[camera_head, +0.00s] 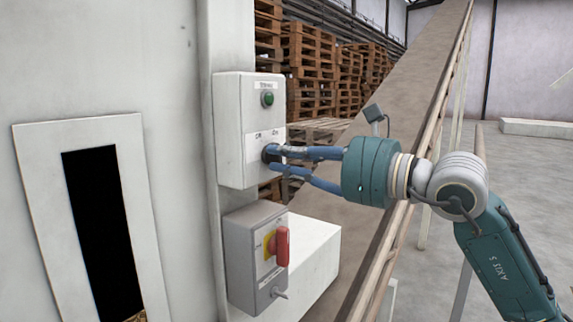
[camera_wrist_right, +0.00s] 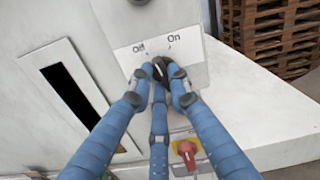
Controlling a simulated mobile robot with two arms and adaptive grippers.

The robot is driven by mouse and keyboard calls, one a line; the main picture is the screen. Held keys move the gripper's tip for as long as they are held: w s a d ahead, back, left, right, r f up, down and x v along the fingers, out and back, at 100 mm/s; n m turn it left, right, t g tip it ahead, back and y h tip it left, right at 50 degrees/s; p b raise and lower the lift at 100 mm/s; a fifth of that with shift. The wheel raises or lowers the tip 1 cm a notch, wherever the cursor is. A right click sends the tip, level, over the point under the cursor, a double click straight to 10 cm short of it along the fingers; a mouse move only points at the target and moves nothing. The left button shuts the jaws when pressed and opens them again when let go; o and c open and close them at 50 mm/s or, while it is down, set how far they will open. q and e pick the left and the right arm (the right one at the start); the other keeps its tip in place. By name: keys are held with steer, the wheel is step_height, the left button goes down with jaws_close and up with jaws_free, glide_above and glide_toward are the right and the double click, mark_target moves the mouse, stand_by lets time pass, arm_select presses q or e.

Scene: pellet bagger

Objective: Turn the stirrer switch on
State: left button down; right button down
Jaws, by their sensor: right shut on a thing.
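The stirrer switch is a dark knob (camera_wrist_right: 158,66) on the lower half of a white control box (camera_head: 231,130). Labels reading Off and On sit above it in the right wrist view. My right gripper (camera_head: 275,157) reaches in from the right with its blue fingers shut on the knob; the fingertips also show around it in the right wrist view (camera_wrist_right: 160,75). The fingers hide most of the knob, so I cannot tell which label it points to. A green round light or button (camera_head: 268,99) is higher on the same box. My left gripper is in neither view.
A grey box with a red rotary handle (camera_head: 282,246) on yellow is just below the white box. A panel with a dark slot (camera_head: 103,230) is at left. A sloping conveyor (camera_head: 400,100) and stacked pallets (camera_head: 312,55) stand behind.

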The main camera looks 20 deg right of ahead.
steer(key=shift+d+r+m+b, duration=0.15)
steer(key=shift+m+b, duration=0.4)
steer(key=shift+m, duration=1.55)
steer(key=shift+a+r+m+b, duration=0.1)
steer(key=shift+m+b, duration=0.45)
steer(key=shift+m, duration=1.55)
steer(key=shift+d, duration=0.1)
steer(key=c, duration=1.6)
jaws_free()
steer(key=shift+c, duration=0.2)
steer(key=v, duration=1.1)
steer(key=shift+s+d, duration=0.3)
